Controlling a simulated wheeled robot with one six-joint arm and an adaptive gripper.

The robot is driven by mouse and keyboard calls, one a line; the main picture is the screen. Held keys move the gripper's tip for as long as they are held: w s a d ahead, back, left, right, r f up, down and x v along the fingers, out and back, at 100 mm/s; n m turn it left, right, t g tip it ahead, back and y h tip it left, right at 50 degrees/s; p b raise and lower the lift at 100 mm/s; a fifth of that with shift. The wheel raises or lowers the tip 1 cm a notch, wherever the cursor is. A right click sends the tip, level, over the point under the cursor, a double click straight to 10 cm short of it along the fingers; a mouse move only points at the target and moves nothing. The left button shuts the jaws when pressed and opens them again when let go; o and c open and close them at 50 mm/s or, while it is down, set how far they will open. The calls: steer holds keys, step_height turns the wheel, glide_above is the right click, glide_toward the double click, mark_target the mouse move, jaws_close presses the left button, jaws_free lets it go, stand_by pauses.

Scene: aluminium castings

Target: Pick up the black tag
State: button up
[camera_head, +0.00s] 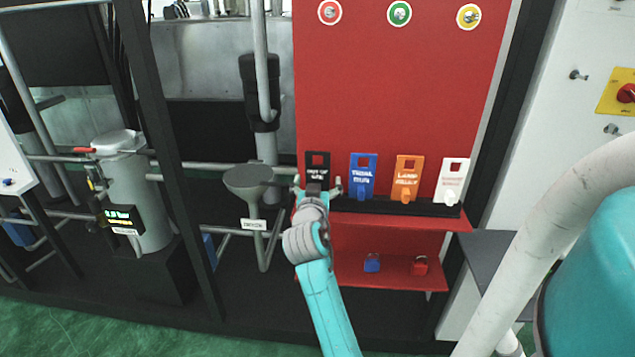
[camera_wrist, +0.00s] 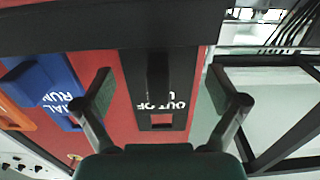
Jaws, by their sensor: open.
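The black tag (camera_head: 317,170) stands upright at the left end of a row of tags on the red board. In the wrist view the black tag (camera_wrist: 162,112) appears upside down, with white "OUT OF" lettering and a square hole. My gripper (camera_head: 318,186) is right in front of it in the head view and covers its lower part. In the wrist view my gripper (camera_wrist: 168,88) is open, one finger on each side of the tag. I see no finger touching the tag.
A blue tag (camera_head: 362,176), an orange tag (camera_head: 407,178) and a white tag (camera_head: 452,181) stand to the right on the same black ledge (camera_head: 390,206). A lower red shelf (camera_head: 395,273) holds a blue padlock (camera_head: 372,263) and a red padlock (camera_head: 420,265). A grey funnel (camera_head: 249,182) stands to the left.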

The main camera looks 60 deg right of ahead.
steer(key=c, duration=1.3)
steer(key=shift+o, duration=0.2)
